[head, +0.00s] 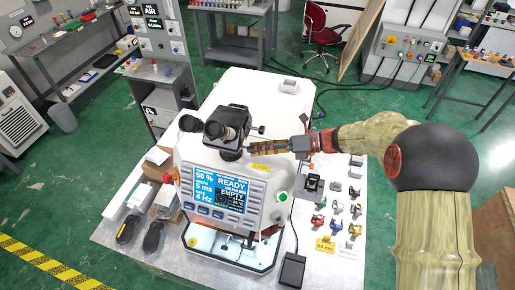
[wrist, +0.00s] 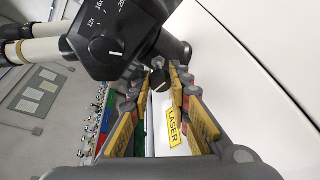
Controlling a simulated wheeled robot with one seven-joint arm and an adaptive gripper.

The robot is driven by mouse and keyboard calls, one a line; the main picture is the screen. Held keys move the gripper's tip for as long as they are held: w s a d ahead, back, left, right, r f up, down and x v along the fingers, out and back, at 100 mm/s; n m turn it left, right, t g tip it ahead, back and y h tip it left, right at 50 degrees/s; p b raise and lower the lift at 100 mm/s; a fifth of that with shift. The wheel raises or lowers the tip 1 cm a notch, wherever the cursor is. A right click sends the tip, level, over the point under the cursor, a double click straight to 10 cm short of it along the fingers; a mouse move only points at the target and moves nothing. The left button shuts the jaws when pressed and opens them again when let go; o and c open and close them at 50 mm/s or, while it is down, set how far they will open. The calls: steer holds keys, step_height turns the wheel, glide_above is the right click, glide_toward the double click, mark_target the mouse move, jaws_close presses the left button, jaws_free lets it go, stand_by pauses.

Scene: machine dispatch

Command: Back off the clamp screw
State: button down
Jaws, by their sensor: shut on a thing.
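The clamp screw (wrist: 158,82) shows in the wrist view as a small dark knob under the black microscope head (wrist: 115,40). My gripper (wrist: 163,76) has its fingertips on both sides of the knob and is shut on it. In the head view my gripper (head: 249,148) reaches in from the right to the base of the microscope head (head: 228,123), on top of the white machine (head: 262,105). The fingers hide the knob there.
The machine's screen (head: 218,190) reads READY and EMPTY. A yellow LASER label (wrist: 174,128) is on the white housing close to my fingers. Several small coloured parts (head: 336,226) and a black pedal (head: 292,270) lie on the bench right of the machine.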

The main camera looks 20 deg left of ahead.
steer(key=shift+f, duration=0.1)
steer(key=shift+n+t+b, duration=0.5)
steer(key=shift+n+b, duration=0.6)
steer(key=shift+b, duration=0.1)
steer(key=n+b, duration=0.1)
steer(key=b, duration=0.1)
steer(key=n+t+b, duration=0.1)
steer(key=b, duration=0.1)
steer(key=shift+s+f+n+t, duration=0.15)
steer(key=shift+n+t, duration=0.15)
steer(key=n+t+b, duration=0.2)
steer(key=n+b, duration=0.1)
steer(key=b, duration=0.5)
steer(key=shift+s+f+n, duration=0.1)
steer(key=shift+n, duration=0.2)
steer(key=n+t+b, duration=0.1)
steer(key=b, duration=0.2)
steer(key=shift+n+y+b, duration=0.3)
steer(key=shift+b, duration=0.1)
steer(key=shift+r, duration=0.3)
